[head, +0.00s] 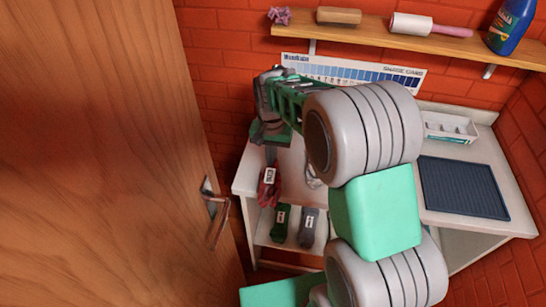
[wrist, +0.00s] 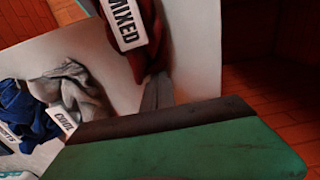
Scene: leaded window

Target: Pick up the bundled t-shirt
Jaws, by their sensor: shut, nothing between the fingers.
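My gripper (wrist: 157,92) is shut and empty, its grey fingertips just below the dark red bundled cloth (wrist: 148,52) in the wrist view. That cloth carries a white tag reading MIXED. In the head view the red cloth (head: 267,190) lies at the left front of the white table. A grey bundled cloth (wrist: 82,85) tagged COOL and a blue bundled cloth (wrist: 22,108) with a partly hidden tag lie to the left in the wrist view. I cannot tell for certain which bundle is the t-shirt. My arm hides part of the table top.
A white table (head: 460,221) holds a dark ridged mat (head: 462,187) and a white tray (head: 449,127). Tagged green (head: 280,226) and grey (head: 309,229) cloths lie on its lower shelf. A wooden door (head: 95,160) stands close on the left. A wall shelf (head: 400,37) runs above.

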